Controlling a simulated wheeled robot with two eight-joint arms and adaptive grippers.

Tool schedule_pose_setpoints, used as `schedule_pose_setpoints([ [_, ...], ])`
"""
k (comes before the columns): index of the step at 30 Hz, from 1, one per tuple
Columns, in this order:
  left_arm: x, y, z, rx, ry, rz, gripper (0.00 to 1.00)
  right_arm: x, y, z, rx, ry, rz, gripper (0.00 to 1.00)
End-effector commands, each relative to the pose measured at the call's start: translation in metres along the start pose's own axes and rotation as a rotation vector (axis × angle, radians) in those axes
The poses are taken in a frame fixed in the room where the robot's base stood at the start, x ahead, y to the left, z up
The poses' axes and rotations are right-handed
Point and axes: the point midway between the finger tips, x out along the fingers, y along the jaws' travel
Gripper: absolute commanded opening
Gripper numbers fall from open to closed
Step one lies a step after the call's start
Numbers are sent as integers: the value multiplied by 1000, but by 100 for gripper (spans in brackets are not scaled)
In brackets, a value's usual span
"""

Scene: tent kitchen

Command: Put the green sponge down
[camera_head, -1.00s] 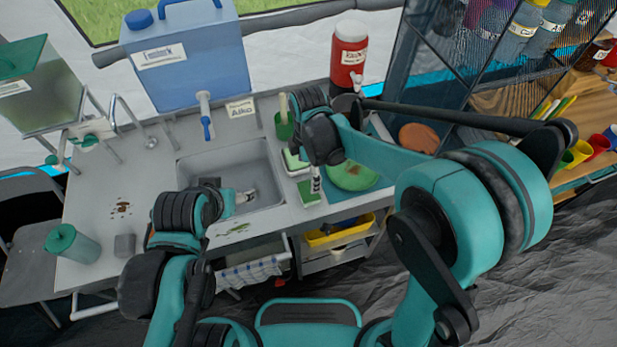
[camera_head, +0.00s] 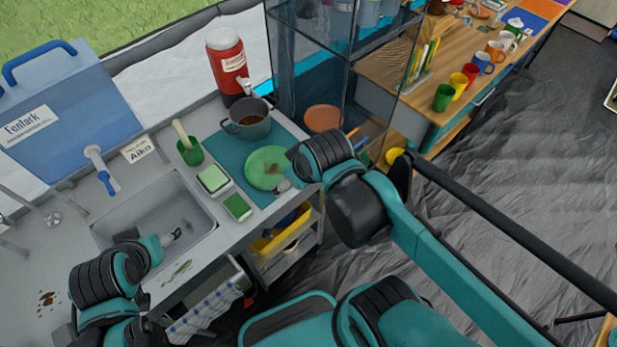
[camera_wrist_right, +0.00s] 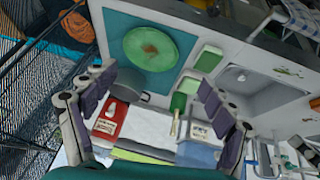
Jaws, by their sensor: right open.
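The green sponge (camera_head: 238,207) lies flat on the counter, just in front of a tray holding a paler green block (camera_head: 213,179). The sponge also shows in the right wrist view (camera_wrist_right: 209,58). My right gripper (camera_head: 283,186) is above the right part of the green plate (camera_head: 266,168), apart from the sponge, its fingers partly hidden by my arm. In the right wrist view, my right gripper (camera_wrist_right: 153,88) has its fingers spread wide with nothing between them. My left gripper (camera_head: 173,236) is over the front of the sink; its fingers are too small to judge.
The sink (camera_head: 150,212) is left of the sponge. A green cup with a brush (camera_head: 190,152), a grey pot (camera_head: 247,118) and a red drink jug (camera_head: 227,65) stand behind. A glass-sided shelf unit (camera_head: 330,50) rises at the right. Open floor lies right of the counter.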

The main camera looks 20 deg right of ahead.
Motion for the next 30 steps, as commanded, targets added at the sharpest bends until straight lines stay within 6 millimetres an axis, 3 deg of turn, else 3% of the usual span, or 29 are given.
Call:
schedule_pose_setpoints([
  [3,0,0,0,0,0,0,67,-6,10,20,199,63,36,84],
  [8,0,0,0,0,0,0,67,-8,14,30,325,104,52,84],
  [17,0,0,0,0,0,0,67,-8,14,30,338,108,52,84],
  [24,26,0,19,0,0,0,67,20,10,45,336,107,52,84],
  [30,24,0,17,0,0,0,67,18,10,44,336,107,52,84],
])
